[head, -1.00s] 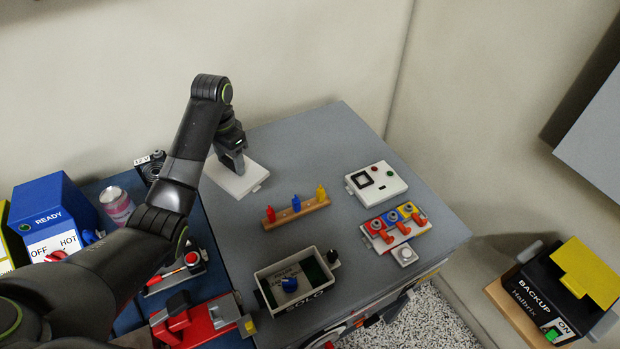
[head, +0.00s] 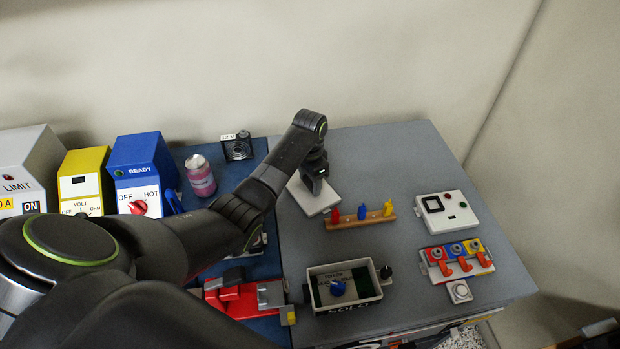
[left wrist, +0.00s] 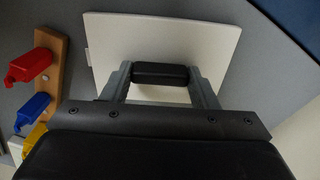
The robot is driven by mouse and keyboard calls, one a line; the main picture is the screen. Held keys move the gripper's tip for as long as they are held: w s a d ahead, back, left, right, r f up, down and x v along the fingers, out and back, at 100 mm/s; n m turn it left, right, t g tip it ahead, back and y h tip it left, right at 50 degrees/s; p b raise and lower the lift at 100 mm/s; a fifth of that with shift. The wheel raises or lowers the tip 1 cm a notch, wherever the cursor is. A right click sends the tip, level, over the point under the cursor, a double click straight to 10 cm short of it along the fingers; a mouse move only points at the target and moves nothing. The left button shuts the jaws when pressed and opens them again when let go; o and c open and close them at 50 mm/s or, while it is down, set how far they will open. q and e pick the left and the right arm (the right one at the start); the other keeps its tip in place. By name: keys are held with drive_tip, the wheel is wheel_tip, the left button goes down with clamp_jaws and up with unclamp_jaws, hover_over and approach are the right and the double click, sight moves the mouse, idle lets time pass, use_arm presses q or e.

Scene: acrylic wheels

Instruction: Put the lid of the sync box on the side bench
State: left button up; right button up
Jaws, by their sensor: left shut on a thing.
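The white rectangular lid (head: 312,199) is flat at the back left of the grey bench top (head: 400,160); I cannot tell whether it touches the surface. My left gripper (head: 317,185) reaches down onto it and is shut on it. In the left wrist view the lid (left wrist: 205,40) fills the space past the fingers (left wrist: 160,85), with a dark bar between them. An open white box (head: 318,300) marked SOLO, with a blue knob inside, stands near the bench's front.
A wooden strip with coloured pegs (head: 360,221) lies just right of the lid. A white panel (head: 447,212) and a block with red levers (head: 458,262) are farther right.

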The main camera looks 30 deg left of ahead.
sight(310, 181)
use_arm(q)
drive_tip(key=shift+f, duration=0.1)
use_arm(e)
drive_tip(key=shift+a, duration=0.35)
use_arm(q)
drive_tip(key=o, duration=1.1)
use_arm(e)
drive_tip(key=shift+d, duration=0.25)
drive_tip(key=shift+w, duration=0.1)
use_arm(q)
drive_tip(key=shift+r, duration=0.55)
drive_tip(key=shift+r+p, duration=0.45)
drive_tip(key=shift+r, duration=5.15)
use_arm(e)
drive_tip(key=shift+d+r, duration=0.1)
drive_tip(key=shift+r, duration=0.35)
use_arm(q)
drive_tip(key=shift+f, duration=0.1)
